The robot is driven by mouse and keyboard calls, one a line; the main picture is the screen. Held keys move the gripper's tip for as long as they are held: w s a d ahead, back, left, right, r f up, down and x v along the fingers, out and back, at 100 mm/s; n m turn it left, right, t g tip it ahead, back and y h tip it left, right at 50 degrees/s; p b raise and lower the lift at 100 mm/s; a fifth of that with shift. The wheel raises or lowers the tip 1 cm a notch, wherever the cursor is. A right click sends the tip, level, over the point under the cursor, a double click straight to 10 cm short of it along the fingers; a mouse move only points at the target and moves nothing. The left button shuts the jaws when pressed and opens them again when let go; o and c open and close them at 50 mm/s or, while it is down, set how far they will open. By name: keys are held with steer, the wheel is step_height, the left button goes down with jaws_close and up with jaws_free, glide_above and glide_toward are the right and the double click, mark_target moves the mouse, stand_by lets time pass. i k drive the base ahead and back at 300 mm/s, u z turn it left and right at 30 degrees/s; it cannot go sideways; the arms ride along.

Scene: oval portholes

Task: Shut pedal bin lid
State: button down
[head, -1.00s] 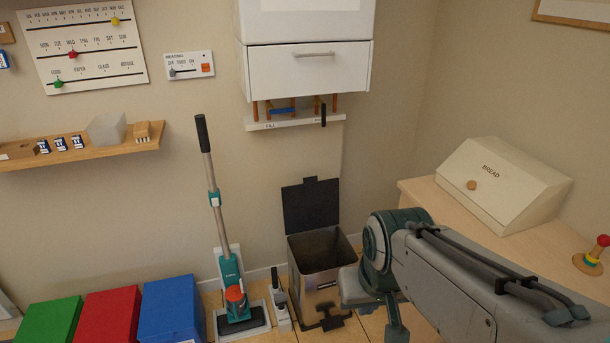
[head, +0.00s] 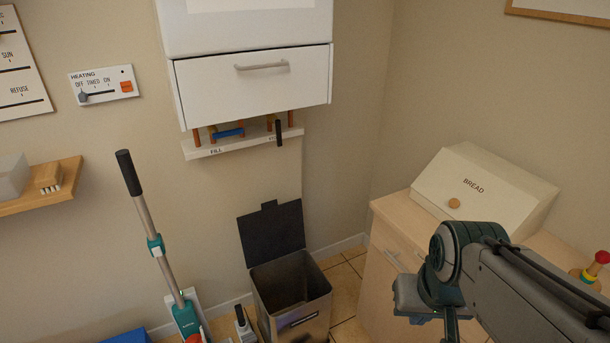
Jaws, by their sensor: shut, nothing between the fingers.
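The pedal bin (head: 312,312) stands on the floor against the wall, a metal box with a dark open mouth. Its black lid (head: 270,236) is up, leaning back towards the wall behind the mouth. The bin's lower front and pedal are cut off by the bottom edge of the picture. My gripper (head: 449,328) is at the bottom right, pointing down, shut and empty. It is to the right of the bin in the picture, apart from bin and lid, in front of the wooden cabinet. Its tips reach the picture's bottom edge.
A white wall unit with a drawer (head: 255,84) and a small shelf (head: 210,151) hang above. A wooden cabinet (head: 388,250) carrying a bread box (head: 484,190) stands right of the bin. Tiled floor shows between bin and cabinet.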

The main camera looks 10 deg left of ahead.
mark_target(276, 231)
steer(key=z, duration=0.1)
steer(key=i, duration=0.65)
steer(key=u, duration=0.65)
steer(key=i, duration=0.6)
steer(key=u, duration=0.55)
